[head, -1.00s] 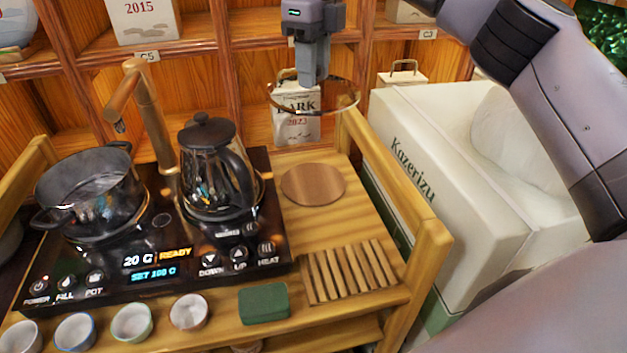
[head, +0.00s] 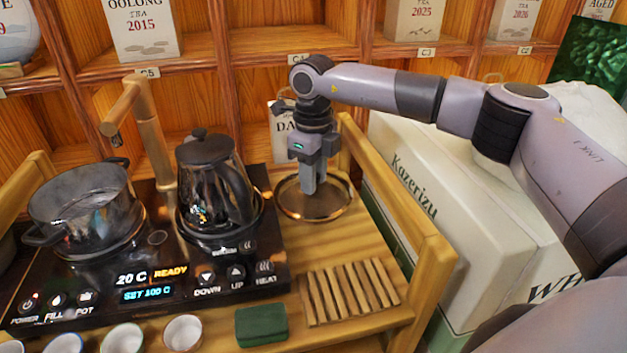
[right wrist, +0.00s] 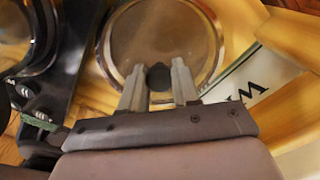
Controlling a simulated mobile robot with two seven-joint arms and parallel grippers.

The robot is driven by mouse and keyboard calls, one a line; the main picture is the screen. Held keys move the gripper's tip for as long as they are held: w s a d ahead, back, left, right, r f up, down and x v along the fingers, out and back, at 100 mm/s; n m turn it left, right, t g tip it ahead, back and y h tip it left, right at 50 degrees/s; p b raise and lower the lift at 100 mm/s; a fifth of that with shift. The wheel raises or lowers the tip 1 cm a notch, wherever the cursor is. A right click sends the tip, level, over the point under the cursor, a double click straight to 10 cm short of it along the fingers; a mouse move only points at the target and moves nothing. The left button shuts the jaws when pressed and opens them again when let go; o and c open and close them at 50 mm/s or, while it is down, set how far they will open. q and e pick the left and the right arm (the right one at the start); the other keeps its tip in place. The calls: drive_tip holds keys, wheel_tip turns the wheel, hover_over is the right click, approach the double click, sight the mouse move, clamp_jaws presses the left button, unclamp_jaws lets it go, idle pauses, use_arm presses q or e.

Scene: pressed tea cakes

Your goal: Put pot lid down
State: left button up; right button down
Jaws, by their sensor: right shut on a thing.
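The pot lid (head: 335,206) is a round glass disc with a thin gold-brown rim. It is level, at the round wooden coaster's spot on the tea table, and covers the coaster. I cannot tell whether it touches it. My right gripper (head: 309,190) points down and is shut on the lid's knob. In the right wrist view the dark knob (right wrist: 159,77) sits between the fingertips (right wrist: 158,82), with the lid (right wrist: 190,32) beyond. The open glass pot (head: 88,208) stands lidless on the left of the black heater (head: 155,255). My left gripper is not in view.
A dark kettle (head: 213,185) stands left of the lid, beside a bronze tap (head: 150,130). A slatted wooden rack (head: 350,291) and a green block (head: 262,324) lie in front. The table's raised wooden rail (head: 405,225) and a white Kazerizu box (head: 450,205) are on the right.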

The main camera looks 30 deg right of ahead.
drive_tip(key=shift+f, duration=0.65)
drive_tip(key=shift+f, duration=0.15)
drive_tip(key=c, duration=0.8)
unclamp_jaws()
wheel_tip(320, 180, up, 12)
drive_tip(key=shift+r+p, duration=0.2)
drive_tip(key=shift+p, duration=0.15)
